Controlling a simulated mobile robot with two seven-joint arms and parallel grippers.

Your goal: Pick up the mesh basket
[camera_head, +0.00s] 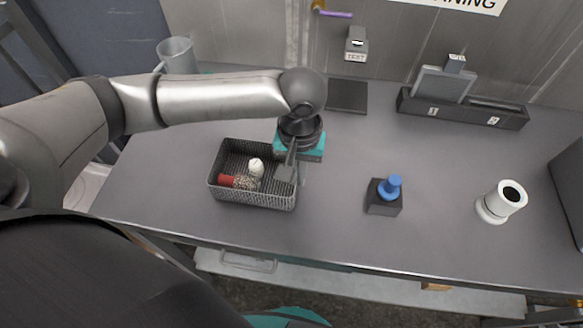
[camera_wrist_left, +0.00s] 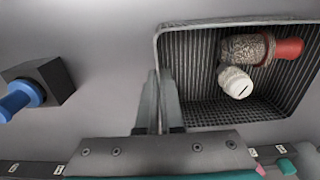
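The dark mesh basket (camera_head: 255,197) sits on the grey table, left of centre. It holds a red-ended speckled item (camera_head: 240,182) and a small white item (camera_head: 256,167); its wire wall also shows in the left wrist view (camera_wrist_left: 205,115). My left gripper (camera_head: 285,176) points down at the basket's right side. In the left wrist view its two fingers (camera_wrist_left: 160,76) are close together, with the basket's rim running between them, so they look shut on that wall. Contact itself is hard to see. My right gripper is not in view.
A black block with a blue knob (camera_head: 384,205) and a white cylinder (camera_head: 503,200) stand to the right. A long dark holder (camera_head: 464,112) and a dark flat pad (camera_head: 347,96) lie at the back. A grey mug (camera_head: 178,56) stands back left. The table's front edge is near the basket.

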